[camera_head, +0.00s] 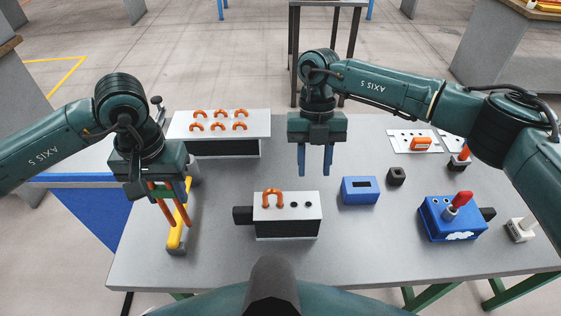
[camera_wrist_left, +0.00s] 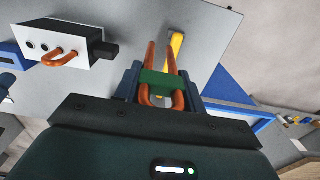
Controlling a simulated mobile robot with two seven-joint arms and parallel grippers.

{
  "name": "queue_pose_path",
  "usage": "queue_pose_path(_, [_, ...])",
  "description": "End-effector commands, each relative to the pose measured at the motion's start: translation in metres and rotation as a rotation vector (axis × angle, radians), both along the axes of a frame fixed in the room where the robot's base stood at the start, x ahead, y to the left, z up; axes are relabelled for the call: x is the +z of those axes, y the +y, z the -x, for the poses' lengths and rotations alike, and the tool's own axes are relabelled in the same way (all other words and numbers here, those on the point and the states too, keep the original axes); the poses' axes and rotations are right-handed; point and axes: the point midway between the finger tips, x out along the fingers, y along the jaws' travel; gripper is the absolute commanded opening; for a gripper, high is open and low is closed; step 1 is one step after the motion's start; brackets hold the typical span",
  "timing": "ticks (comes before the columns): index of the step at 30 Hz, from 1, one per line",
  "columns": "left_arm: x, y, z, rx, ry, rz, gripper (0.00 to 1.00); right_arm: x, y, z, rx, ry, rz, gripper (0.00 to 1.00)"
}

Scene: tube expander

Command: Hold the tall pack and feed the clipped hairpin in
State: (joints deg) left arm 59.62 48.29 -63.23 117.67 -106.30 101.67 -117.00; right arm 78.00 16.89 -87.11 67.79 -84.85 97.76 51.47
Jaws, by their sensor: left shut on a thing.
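My left gripper (camera_head: 168,192) is shut on a copper hairpin (camera_head: 182,213) with a green clip across its legs. The hairpin is held up at the left, legs pointing down, over a yellow bar. The clip (camera_wrist_left: 164,84) and the rounded bend show in the left wrist view. The front pack (camera_head: 286,228) has a pale face, dark lower part and black side block (camera_head: 242,214). One copper hairpin (camera_head: 272,196) stands in it at the left, beside two open holes. My right gripper (camera_head: 314,160) is open and empty, its blue fingers pointing down behind the front pack.
A longer pack (camera_head: 255,129) with several copper bends stands at the back left. A blue slotted block (camera_head: 360,190), small dark block (camera_head: 396,176) and blue box (camera_head: 452,222) with a red-handled tool stand to the right. The yellow bar (camera_head: 176,234) is near the left edge.

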Motion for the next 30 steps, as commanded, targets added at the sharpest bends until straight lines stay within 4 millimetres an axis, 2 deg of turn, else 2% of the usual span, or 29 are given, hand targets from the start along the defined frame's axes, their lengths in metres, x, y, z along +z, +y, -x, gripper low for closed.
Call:
queue_pose_path(24, [0.0000,0.0002,0.0000,0.000,0.000,0.000,0.00,-0.0002,0.0003,0.0002,0.001,0.000,-0.001,0.36])
queue_pose_path(30, [0.0001,0.0002,0.0000,0.000,0.000,0.000,0.00,-0.0001,0.0003,0.0001,0.001,0.000,-0.001,0.21])
